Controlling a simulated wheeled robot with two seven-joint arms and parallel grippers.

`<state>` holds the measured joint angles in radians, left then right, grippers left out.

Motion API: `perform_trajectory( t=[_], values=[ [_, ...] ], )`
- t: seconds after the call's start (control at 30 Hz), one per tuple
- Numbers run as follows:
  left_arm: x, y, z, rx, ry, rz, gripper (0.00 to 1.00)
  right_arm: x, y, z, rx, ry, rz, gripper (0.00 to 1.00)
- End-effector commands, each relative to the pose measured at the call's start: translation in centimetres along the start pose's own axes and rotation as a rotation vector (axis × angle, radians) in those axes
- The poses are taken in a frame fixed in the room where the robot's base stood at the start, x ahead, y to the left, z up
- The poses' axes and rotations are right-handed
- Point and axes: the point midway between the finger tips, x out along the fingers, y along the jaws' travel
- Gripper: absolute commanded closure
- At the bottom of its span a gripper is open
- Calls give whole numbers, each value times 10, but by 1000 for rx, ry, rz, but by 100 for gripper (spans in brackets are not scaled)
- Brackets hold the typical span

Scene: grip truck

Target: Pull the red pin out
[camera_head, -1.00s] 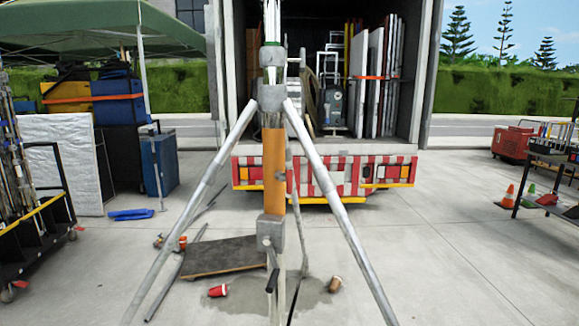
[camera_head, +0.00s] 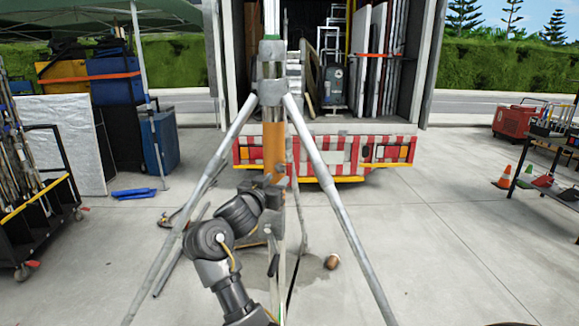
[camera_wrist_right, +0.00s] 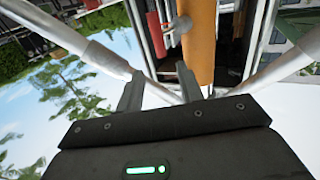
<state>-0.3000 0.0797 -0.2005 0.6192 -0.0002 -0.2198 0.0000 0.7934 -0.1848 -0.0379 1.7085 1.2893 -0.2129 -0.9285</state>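A light stand with grey legs (camera_head: 325,180) and an orange column section (camera_head: 274,146) stands in front of me. My right gripper (camera_head: 272,182) is close beside the lower orange section in the head view. In the right wrist view its two fingers (camera_wrist_right: 160,88) are apart with nothing visible between them, below the orange column (camera_wrist_right: 200,40). A small grey knob (camera_wrist_right: 182,23) sits at the column's left side there. A red piece (camera_wrist_right: 155,35) shows beside the knob; I cannot tell whether it is the pin or background. My left gripper is not in view.
The open truck (camera_head: 345,155) with its striped bumper stands behind the stand. A loaded cart (camera_head: 35,200) is at the left, and a table (camera_head: 550,160) with cones at the right. Open concrete lies to the right.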

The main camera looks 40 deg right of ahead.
Motion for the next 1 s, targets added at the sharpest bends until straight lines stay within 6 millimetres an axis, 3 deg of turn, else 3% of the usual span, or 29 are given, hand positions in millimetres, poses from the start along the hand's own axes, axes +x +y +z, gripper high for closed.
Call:
perform_trajectory(
  t=[0.5,0.7,1.0],
  values=[
    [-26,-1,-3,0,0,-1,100,86,0,-2,-4,1,1,63],
    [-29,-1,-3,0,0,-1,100,100,-1,-1,-2,1,-1,63],
    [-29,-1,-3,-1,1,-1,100,102,-1,0,-1,1,-2,63]
  ],
)
